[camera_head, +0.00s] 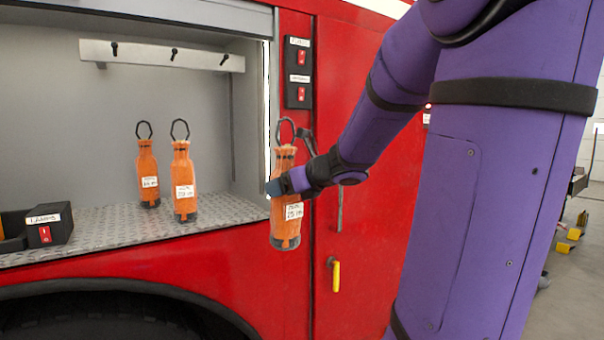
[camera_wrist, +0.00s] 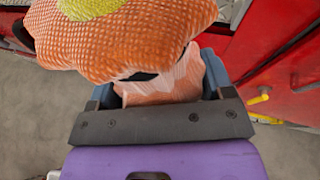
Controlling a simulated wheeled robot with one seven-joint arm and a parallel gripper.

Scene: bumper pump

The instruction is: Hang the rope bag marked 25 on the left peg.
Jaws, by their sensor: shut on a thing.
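The rope bag with a label that seems to read 25 (camera_head: 287,228) is orange, with a dark loop on top. It hangs upright in the air in front of the red truck side, right of the compartment opening. My gripper (camera_head: 277,186) is shut on its body. In the wrist view the orange mesh bag (camera_wrist: 120,40) fills the top between the blue fingers, with its far side hidden. The left peg (camera_head: 114,48) is a bare dark peg on the pale rail (camera_head: 145,54) at the compartment's back.
Two other orange bags (camera_head: 148,172) (camera_head: 184,182) stand on the metal compartment floor (camera_head: 110,225). A black switch box (camera_head: 50,224) is at front left. The compartment's right edge lies between the held bag and the rail. The middle peg (camera_head: 173,54) and right peg (camera_head: 224,60) are bare.

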